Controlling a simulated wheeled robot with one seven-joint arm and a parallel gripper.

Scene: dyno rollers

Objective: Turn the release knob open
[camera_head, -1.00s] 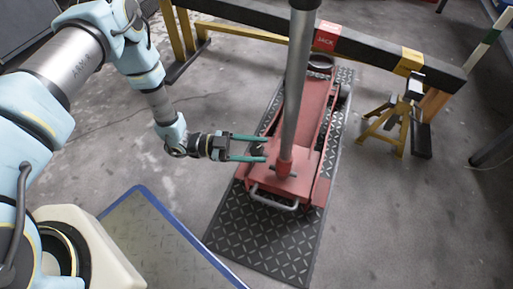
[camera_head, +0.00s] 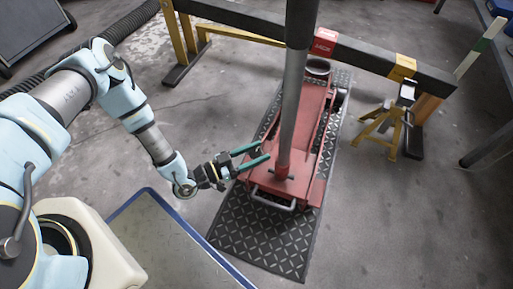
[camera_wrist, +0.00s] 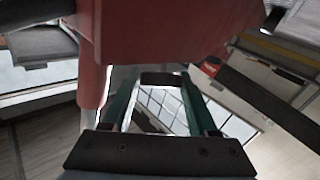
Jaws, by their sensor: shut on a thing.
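The red floor jack (camera_head: 312,125) lies on a dark tread-plate mat. Its long grey handle (camera_head: 292,110) rises from a red socket, with a short dark crossbar (camera_head: 284,178) at its foot. My gripper (camera_head: 265,152) is at the jack's left edge, left of the handle. Its teal fingers are a little apart. In the wrist view, a dark grey piece spans the tips of my gripper (camera_wrist: 162,76); I take it as the release knob, though its shape is unclear. Red jack parts (camera_wrist: 170,30) fill the top of the wrist view.
A dark beam (camera_head: 360,55) on yellow legs runs behind the jack. A yellow jack stand (camera_head: 385,125) stands to the right. A silver loop (camera_head: 272,199) is at the jack's near end. A blue-edged plate (camera_head: 165,245) lies in front. Bare floor (camera_head: 400,230) is free at right.

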